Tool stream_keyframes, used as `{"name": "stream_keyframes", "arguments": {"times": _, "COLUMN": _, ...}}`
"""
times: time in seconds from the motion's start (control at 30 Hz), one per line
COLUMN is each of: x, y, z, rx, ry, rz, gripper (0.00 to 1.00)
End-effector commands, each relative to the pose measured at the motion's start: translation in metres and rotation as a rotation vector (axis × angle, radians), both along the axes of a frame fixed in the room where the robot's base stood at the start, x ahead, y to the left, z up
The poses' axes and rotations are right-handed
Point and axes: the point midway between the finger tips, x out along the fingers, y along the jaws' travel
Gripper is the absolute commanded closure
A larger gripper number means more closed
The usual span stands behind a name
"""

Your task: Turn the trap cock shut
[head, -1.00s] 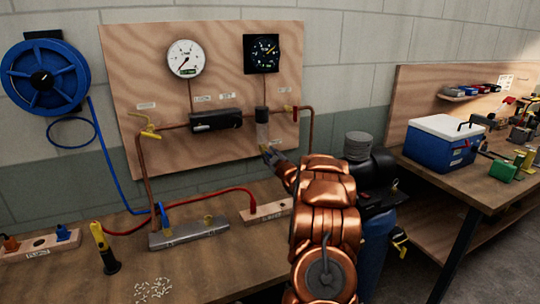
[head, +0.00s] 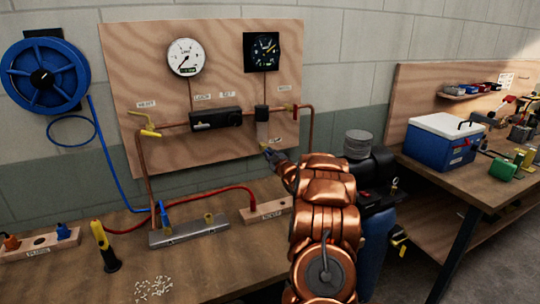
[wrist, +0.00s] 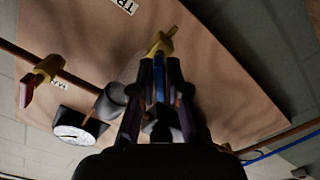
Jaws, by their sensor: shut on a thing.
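The trap cock is a small yellow-brass fitting under the trap bowl (head: 262,130) on the plywood panel.
A red-handled cock (head: 295,112), a copper pipe (head: 312,135), a black regulator block (head: 215,119) and a yellow-handled valve (head: 150,133) are close on the panel (head: 195,160). Below, the bench (head: 215,270) carries a metal manifold (head: 188,230) and a red hose (head: 225,190).

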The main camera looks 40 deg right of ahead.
Motion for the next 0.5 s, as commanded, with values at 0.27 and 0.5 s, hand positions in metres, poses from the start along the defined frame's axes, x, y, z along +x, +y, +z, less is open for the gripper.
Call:
{"name": "stream_keyframes", "arguments": {"times": 0.27, "x": -0.0003, "y": -0.0006, "z": 0.0019, "rx": 0.123, "ry": -0.044, "rz": -0.001, "gripper": 1.0}}
{"name": "stream_keyframes", "arguments": {"times": 0.5, "x": -0.0002, "y": -0.0005, "z": 0.0027, "rx": 0.309, "ry": -0.108, "rz": -0.001, "gripper": 1.0}}
